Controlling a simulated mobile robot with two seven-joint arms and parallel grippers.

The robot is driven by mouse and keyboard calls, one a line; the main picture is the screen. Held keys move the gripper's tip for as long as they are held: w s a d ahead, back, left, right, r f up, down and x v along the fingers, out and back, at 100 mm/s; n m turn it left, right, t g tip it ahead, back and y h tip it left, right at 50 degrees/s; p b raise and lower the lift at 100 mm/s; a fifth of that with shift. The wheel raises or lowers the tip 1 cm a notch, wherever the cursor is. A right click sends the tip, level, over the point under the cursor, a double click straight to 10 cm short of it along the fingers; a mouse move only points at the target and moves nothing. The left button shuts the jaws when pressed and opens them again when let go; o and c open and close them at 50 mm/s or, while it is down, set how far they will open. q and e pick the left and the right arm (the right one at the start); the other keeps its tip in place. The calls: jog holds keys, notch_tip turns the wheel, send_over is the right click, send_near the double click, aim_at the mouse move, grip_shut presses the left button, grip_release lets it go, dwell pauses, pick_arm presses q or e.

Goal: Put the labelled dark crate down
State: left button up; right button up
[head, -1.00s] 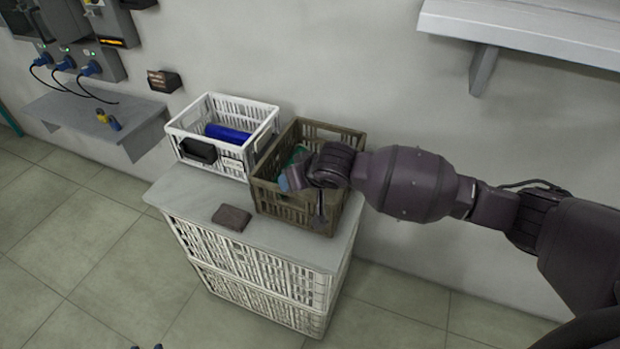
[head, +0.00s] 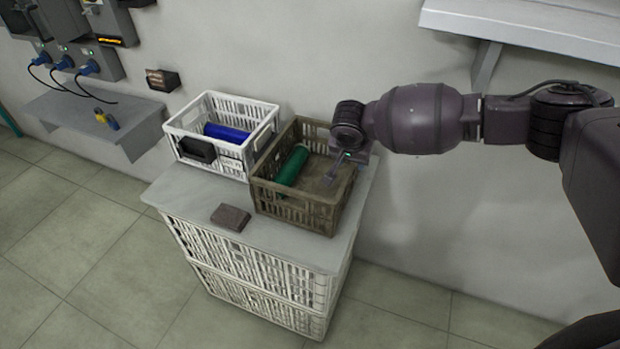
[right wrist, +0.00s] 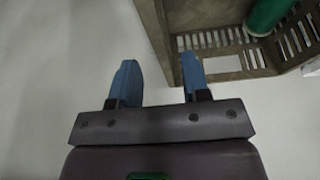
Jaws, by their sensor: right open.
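The dark brown crate (head: 330,212) sits upright on the grey top of a white stand, beside a white crate. A green cylinder (head: 293,165) lies inside it. I cannot make out a label on the dark crate. My right gripper (head: 344,184) is at the crate's right side. In the right wrist view its two blue fingers (right wrist: 160,80) are apart with nothing between their tips. The right finger overlaps the crate's wall (right wrist: 155,32), and the left finger is outside it. Contact cannot be told. My left gripper is not in view.
The white crate (head: 237,168) holds a blue cylinder (head: 228,133). A brown block (head: 230,217) lies on the stand's top (head: 185,193) in front. A wall shelf (head: 540,30) is at upper right; another ledge (head: 85,115) is at left. Floor is clear at lower left.

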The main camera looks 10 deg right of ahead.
aim_at(352, 165)
jog(key=shift+b+x, duration=0.6)
jog(key=shift+x, duration=2.45)
jog(key=shift+w+d, duration=0.1)
jog(key=shift+r, duration=0.1)
jog(key=shift+c, duration=0.3)
grip_shut()
